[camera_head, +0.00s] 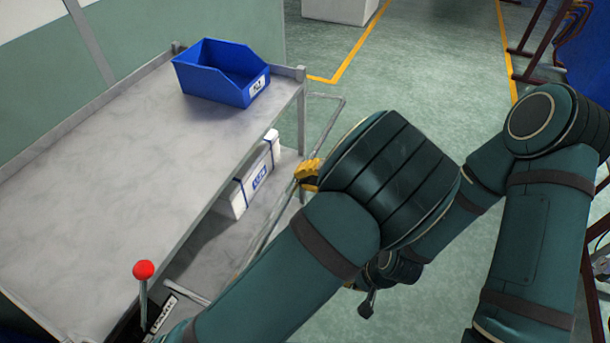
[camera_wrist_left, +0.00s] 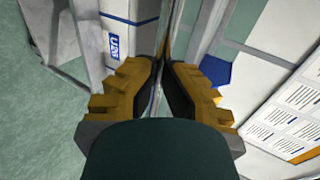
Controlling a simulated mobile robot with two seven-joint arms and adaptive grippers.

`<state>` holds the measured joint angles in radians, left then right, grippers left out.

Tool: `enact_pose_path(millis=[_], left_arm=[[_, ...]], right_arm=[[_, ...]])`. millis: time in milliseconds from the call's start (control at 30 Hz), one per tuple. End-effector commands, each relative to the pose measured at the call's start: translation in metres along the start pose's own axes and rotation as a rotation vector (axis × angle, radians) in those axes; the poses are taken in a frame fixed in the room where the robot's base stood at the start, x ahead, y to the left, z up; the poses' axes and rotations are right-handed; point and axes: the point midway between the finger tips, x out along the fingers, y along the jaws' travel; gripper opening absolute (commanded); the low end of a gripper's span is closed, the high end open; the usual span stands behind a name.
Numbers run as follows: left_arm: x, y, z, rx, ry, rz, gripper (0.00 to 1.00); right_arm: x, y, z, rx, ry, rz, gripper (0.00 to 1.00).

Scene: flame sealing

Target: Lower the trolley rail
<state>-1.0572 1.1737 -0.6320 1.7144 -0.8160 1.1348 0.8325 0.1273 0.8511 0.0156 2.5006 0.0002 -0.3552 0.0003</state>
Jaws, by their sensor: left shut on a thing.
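The trolley rail (camera_head: 328,128) is a thin grey bar frame along the right side of the trolley (camera_head: 90,170), standing out from the tabletop edge. My left gripper (camera_head: 306,174) has its yellow fingers on the long bar of the rail. In the left wrist view the bar (camera_wrist_left: 174,32) runs down between the fingers of my left gripper (camera_wrist_left: 163,82), which are closed around it. My right gripper (camera_head: 358,290) is low over the floor, mostly hidden behind my left arm; its fingers do not show clearly.
A blue bin (camera_head: 215,75) stands at the back of the trolley top. A white box with blue straps (camera_head: 252,178) lies on the lower shelf. A red-knobbed lever (camera_head: 143,270) stands at the near corner. Floor right of the trolley is clear; dark red frames (camera_head: 540,45) stand further right.

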Motion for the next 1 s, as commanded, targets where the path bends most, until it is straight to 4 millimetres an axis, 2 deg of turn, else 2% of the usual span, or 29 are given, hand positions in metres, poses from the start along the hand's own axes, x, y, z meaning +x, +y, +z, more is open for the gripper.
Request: enact_pose_path(millis=[267,400,867,1000], left_arm=[[0.004,-0.003,0.001,-0.002,-0.009,-0.006,0.00],[0.003,-0.003,0.001,-0.002,-0.008,-0.006,0.45],[0.000,-0.001,0.000,-0.001,-0.001,-0.001,0.45],[-0.013,-0.001,-0.001,-0.002,0.001,0.000,0.45]], right_arm=[[0.000,0.000,0.000,0.000,0.000,0.000,0.00],[0.000,0.000,0.000,0.000,0.000,0.000,0.00],[0.000,0.000,0.000,0.000,0.000,0.000,0.00],[0.000,0.000,0.000,0.000,0.000,0.000,0.00]])
